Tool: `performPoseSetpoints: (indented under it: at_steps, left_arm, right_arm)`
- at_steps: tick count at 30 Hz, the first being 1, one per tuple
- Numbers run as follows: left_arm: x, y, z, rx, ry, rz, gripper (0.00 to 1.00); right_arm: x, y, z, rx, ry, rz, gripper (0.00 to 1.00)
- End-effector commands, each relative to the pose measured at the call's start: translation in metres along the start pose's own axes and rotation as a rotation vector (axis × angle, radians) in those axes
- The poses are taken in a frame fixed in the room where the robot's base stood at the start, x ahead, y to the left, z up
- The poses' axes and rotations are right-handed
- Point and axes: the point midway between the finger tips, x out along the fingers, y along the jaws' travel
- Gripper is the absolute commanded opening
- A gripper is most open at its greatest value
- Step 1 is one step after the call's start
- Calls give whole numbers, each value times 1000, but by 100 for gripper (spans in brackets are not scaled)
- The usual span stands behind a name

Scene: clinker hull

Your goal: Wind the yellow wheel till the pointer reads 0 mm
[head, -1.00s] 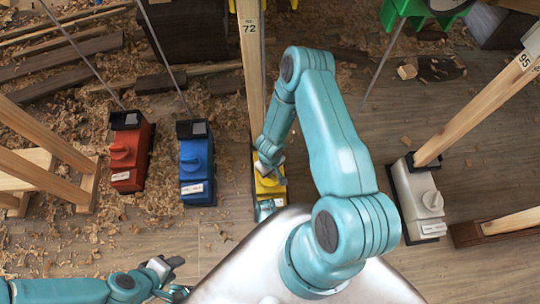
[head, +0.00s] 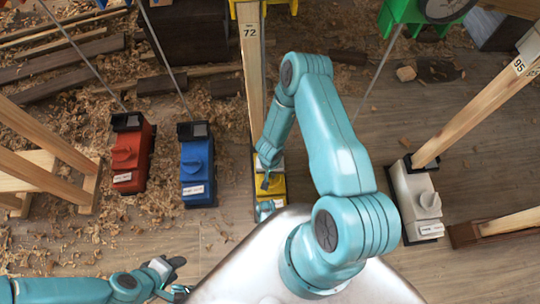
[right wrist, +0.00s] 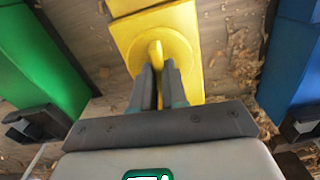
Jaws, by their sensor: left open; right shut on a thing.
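The yellow winch box (head: 271,187) stands on the floor at the foot of a wooden post marked 72. Its yellow wheel (right wrist: 155,55) shows in the right wrist view as an upright grip on the box's face. My right gripper (right wrist: 158,85) is shut on that grip, one finger on each side. In the head view my right gripper (head: 268,172) reaches down over the box and hides the wheel. My left gripper (head: 178,276) is open and empty at the lower left, low over the floor. No pointer or millimetre scale can be made out.
A red box (head: 132,155) and a blue box (head: 197,165) stand left of the yellow one; a white box (head: 418,198) stands to the right. Slanting wooden props (head: 40,165) and thin rods rise around them. Wood shavings litter the left floor.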

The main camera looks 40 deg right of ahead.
Motion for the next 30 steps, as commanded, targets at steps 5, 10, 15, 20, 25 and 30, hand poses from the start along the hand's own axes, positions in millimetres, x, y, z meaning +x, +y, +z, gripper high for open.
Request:
performPoseSetpoints:
  at_steps: [5, 10, 15, 20, 25, 30]
  left_arm:
    - [-2, 1, 1, 2, -1, 0, 43]
    - [-3, 2, 1, 2, -2, 0, 43]
    - [-4, 2, 1, 3, -3, 0, 43]
    - [-4, 2, 1, 3, -3, 0, 43]
    - [-4, 2, 1, 3, -3, 0, 43]
    - [-4, 2, 1, 3, -3, 0, 43]
  right_arm:
    - [-1, 0, 0, 136, 0, 0, 0]
    - [-1, 0, 0, 235, 0, 0, 0]
    - [0, 0, 0, 301, 0, 0, 0]
    - [0, 0, 0, 334, 0, 0, 0]
    - [0, 0, 0, 345, 0, 0, 0]
    - [0, 0, 0, 346, 0, 0, 0]
